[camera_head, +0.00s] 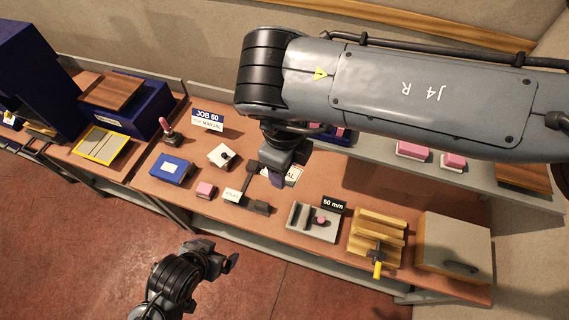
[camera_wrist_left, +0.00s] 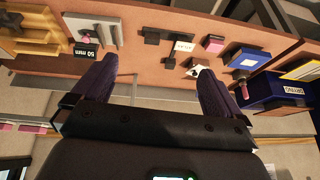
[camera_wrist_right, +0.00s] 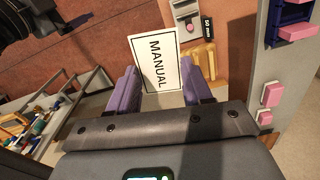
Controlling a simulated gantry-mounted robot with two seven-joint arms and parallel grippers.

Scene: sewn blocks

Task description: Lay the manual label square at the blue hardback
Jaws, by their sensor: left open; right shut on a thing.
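The manual label (camera_wrist_right: 154,58) is a white card with a black border, reading MANUAL. My right gripper (camera_wrist_right: 158,78) is shut on its near end in the right wrist view. In the head view the label (camera_head: 294,175) hangs over the bench, partly hidden by that gripper (camera_head: 283,172). The blue hardback (camera_head: 171,168), with a small pale patch on its cover, lies flat on the bench, left of the label. It also shows in the left wrist view (camera_wrist_left: 246,57). My left gripper (camera_head: 222,259) is open and empty, in front of the bench.
Near the hardback are a pink block (camera_head: 206,189), a white pad (camera_head: 222,156) and a pink-handled stamp (camera_head: 168,130). A small white label (camera_head: 232,195) lies by black pieces. A JOB 60 sign (camera_head: 207,119) stands behind. A 50 mm fixture (camera_head: 314,221) and wooden rack (camera_head: 377,236) stand right.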

